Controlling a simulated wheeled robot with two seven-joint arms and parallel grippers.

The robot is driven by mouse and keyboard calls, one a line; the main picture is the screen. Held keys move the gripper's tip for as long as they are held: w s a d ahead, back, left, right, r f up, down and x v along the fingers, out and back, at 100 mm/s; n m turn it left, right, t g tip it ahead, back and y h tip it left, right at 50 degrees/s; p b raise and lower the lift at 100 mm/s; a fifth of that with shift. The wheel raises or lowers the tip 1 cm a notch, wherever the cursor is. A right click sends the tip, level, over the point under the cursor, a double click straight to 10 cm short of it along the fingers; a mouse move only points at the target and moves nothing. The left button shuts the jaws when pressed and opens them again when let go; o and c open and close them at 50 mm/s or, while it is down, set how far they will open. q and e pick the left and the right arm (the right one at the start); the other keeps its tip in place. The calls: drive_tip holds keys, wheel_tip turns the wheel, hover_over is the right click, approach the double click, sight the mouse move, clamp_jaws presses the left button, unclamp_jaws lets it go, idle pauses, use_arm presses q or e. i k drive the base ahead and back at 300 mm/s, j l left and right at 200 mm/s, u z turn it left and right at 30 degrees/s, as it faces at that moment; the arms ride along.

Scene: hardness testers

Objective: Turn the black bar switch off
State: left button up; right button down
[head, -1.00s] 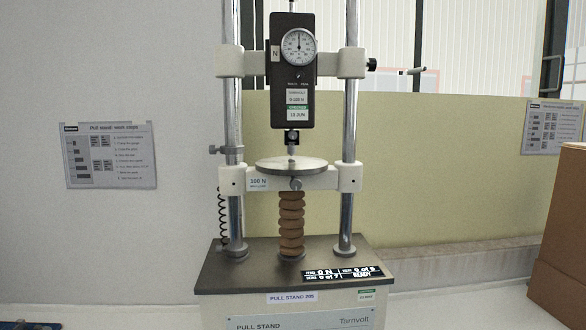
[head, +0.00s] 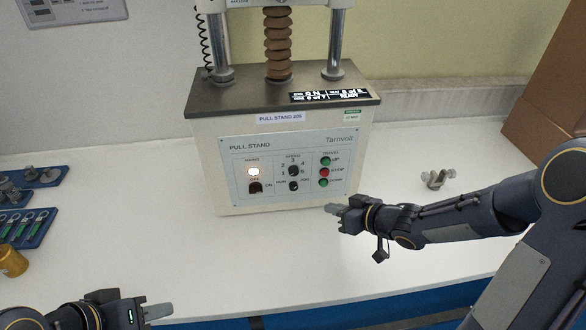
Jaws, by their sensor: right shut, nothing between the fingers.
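The black bar switch (head: 255,188) is on the lower left of the pull stand's front panel (head: 225,158), under a lit mains lamp (head: 254,171). OFF and ON labels are beside it; its exact setting is too small to tell. My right gripper (head: 332,209) is shut and empty, in front of the panel's lower right, apart from the switch. My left gripper (head: 160,311) is low at the left, near the table's front edge, apart from the stand; its jaw gap cannot be made out.
The panel also has a speed knob (head: 293,171), a small knob (head: 293,186) and green and red travel buttons (head: 324,172). Blue trays (head: 30,226) and a brass cylinder (head: 12,261) are at the left. A metal fitting (head: 437,179) and a cardboard box (head: 550,105) are at the right.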

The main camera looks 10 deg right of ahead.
sight(255, 187)
drive_tip(key=k+j+u, duration=0.15)
drive_tip(key=j, duration=0.25)
drive_tip(key=k+j+u, duration=0.2)
drive_tip(key=j, duration=0.2)
drive_tip(key=j+u, duration=0.15)
drive_tip(key=j, duration=0.3)
